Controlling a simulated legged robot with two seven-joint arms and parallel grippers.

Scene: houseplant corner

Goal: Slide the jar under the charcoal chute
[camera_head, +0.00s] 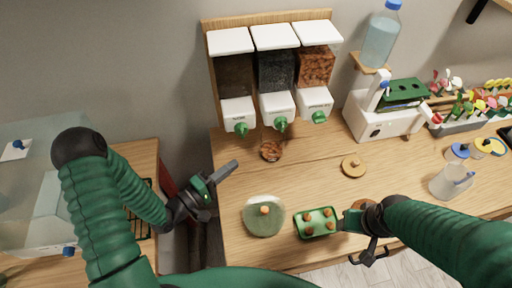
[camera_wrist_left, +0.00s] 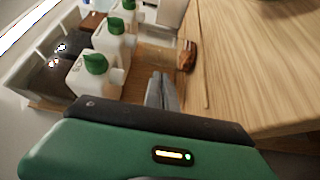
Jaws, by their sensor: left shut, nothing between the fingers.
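A small jar (camera_head: 271,151) with brown chunks in it stands on the wooden table in front of the dispensers; its glass is hard to make out. The jar also shows in the left wrist view (camera_wrist_left: 186,56). The middle dispenser (camera_head: 276,70) holds dark grey grains that look like charcoal; its chute with a green knob (camera_head: 280,124) is behind and slightly right of the jar. My left gripper (camera_head: 227,171) is shut and empty, left of and nearer than the jar, apart from it. My right gripper (camera_head: 350,221) is at the green tray's right end; its fingers are partly hidden.
The left dispenser (camera_head: 236,76) holds dark brown material, the right one (camera_head: 316,66) orange-brown chunks. A green tray (camera_head: 303,234) with several small pots and a pale round piece with a knob (camera_head: 264,221) lie in front. A cork lid (camera_head: 353,166) lies right. Table between is clear.

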